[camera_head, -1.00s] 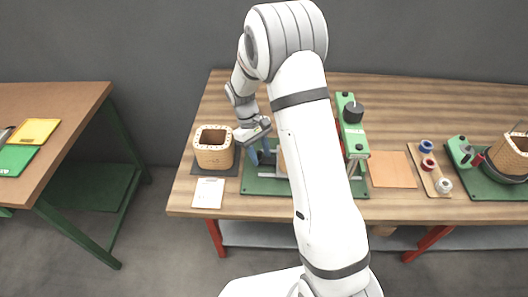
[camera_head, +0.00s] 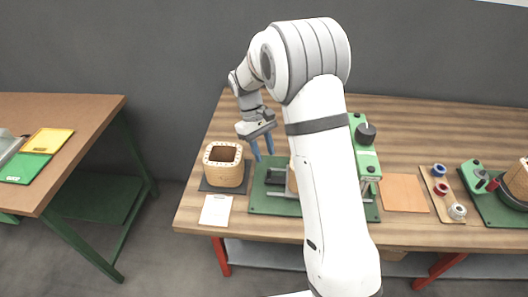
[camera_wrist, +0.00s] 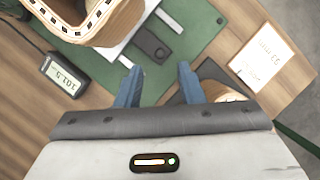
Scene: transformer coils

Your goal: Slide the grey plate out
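My gripper (camera_head: 262,147) is open and empty, above the left part of the green base (camera_head: 262,205). In the wrist view my gripper (camera_wrist: 160,78) has its two blue fingers apart with nothing between them. Beyond the fingertips, a dark grey bar (camera_wrist: 152,46) with a dark round spot lies over the green base (camera_wrist: 205,25). A light grey flat piece (camera_wrist: 112,50) lies beside it and runs partly under a tan coil body (camera_wrist: 128,22). I cannot tell which of these two is the grey plate. In the head view my arm hides much of the fixture.
A tan coil former (camera_head: 224,172) stands on a dark mat left of the fixture, with a white card (camera_head: 215,210) in front. A green clamp (camera_head: 364,150) with a black knob stands at right. A display (camera_wrist: 62,75) shows in the wrist view. An orange sheet (camera_head: 403,193) lies further right.

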